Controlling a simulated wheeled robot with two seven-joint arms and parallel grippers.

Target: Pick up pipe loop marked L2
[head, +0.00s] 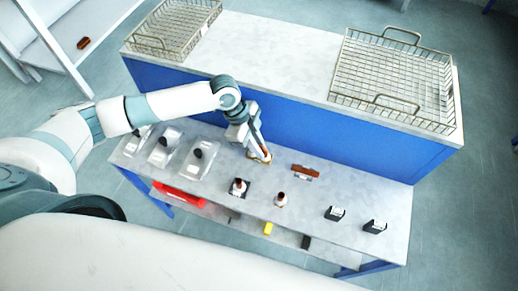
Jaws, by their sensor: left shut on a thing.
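My left gripper (260,154) points down over the lower grey worktop (320,184), near the blue front of the raised bench. It is shut on a small copper-coloured thing, mostly hidden by the fingers, which looks like a pipe loop. No L2 mark can be read at this size. I cannot tell whether the held thing touches the worktop. My right gripper is out of view.
A reddish-brown block (305,172) lies right of the gripper. Two dark-based fittings (239,187) (281,200) and two small black boxes (335,213) (375,226) stand nearer. Clear-grey holders (199,158) are left. Wire baskets (392,79) (174,27) sit on the raised bench.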

